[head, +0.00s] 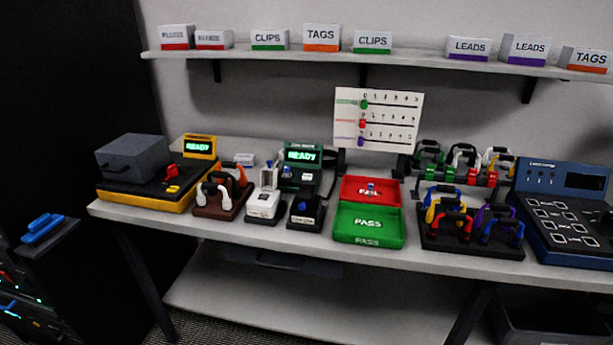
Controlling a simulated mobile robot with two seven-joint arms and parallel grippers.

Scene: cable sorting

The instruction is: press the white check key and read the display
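Neither of my grippers is in view. A dark green device (291,180) stands mid-table with a lit display (303,155) that reads READY. A small white key-like patch (307,177) is on its front; I cannot tell for sure that it is the check key. A yellow and black machine (145,194) with a grey lid stands at the left; its display (198,147) also reads READY. A blue tester (545,190) at the right has a dark, blank display (585,181) and several white-outlined squares on its panel.
A red tray (352,192) and a green PASS tray (345,222) lie mid-table. Coiled cables hang on a dark rack (470,246) and a brown stand (222,212). A white label printer-like device (263,206) stands near the front edge. Labelled boxes (322,37) line the shelf above.

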